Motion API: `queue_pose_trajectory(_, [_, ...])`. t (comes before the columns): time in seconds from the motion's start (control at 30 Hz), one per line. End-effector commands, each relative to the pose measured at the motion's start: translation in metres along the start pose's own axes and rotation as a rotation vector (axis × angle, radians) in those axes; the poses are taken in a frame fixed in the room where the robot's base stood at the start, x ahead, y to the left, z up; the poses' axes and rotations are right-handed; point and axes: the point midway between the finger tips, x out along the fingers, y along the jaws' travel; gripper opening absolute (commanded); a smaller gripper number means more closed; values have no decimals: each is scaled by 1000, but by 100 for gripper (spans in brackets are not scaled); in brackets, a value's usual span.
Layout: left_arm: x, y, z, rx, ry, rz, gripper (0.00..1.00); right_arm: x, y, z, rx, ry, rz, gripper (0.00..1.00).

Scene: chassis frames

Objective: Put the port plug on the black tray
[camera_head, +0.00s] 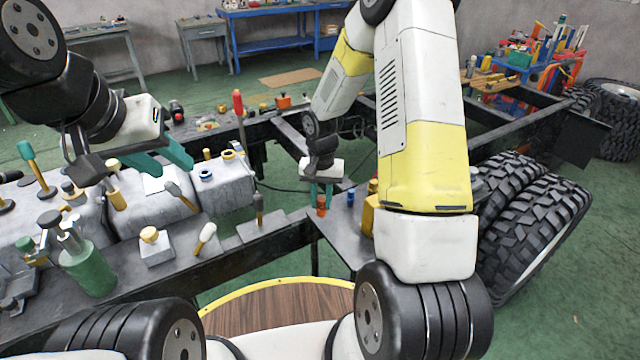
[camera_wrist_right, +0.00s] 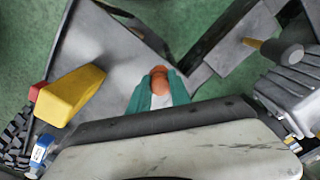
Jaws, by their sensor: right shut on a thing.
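My right gripper (camera_head: 321,192) is shut on a small orange-brown piece (camera_head: 321,206) with a rounded top, which I take to be the port plug. In the right wrist view the piece (camera_wrist_right: 158,84) sits between the teal fingertips (camera_wrist_right: 158,100). It is over a dark grey plate (camera_head: 340,236), which looks like the black tray; the plate (camera_wrist_right: 115,62) also shows in the right wrist view. I cannot tell whether the piece touches the plate. My left gripper (camera_head: 165,165) is open and empty above the grey engine blocks at the left.
A yellow wedge (camera_wrist_right: 70,95), a red piece (camera_wrist_right: 35,92) and a blue-and-white bottle-like piece (camera_wrist_right: 40,150) stand near the plate's edge. A dark-headed tool (camera_wrist_right: 287,52) lies opposite. A green bottle (camera_head: 85,265) and several tools crowd the left. Large tyres (camera_head: 530,225) stand at the right.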

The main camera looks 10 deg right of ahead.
Motion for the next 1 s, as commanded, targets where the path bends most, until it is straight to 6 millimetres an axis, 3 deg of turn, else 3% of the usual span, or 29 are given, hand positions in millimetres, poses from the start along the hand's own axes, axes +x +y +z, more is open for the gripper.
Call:
queue_pose_trajectory(0.1, [0,0,0,0,0,0,36,3,7,-25,3,0,-1,0])
queue_pose_trajectory(0.27, [0,0,0,0,0,0,36,4,12,-40,-1,-1,-1,0])
queue_pose_trajectory(0.37, [0,0,0,0,0,0,36,8,12,-42,-1,-2,0,0])
queue_pose_trajectory(0.6, [0,0,0,0,0,0,36,38,12,-42,-2,-2,0,0])
queue_pose_trajectory(0.97, [0,0,0,0,0,0,36,42,12,-42,-1,-1,0,0])
queue_pose_trajectory(1.0, [0,0,0,0,0,0,36,42,12,-42,-1,0,0,28])
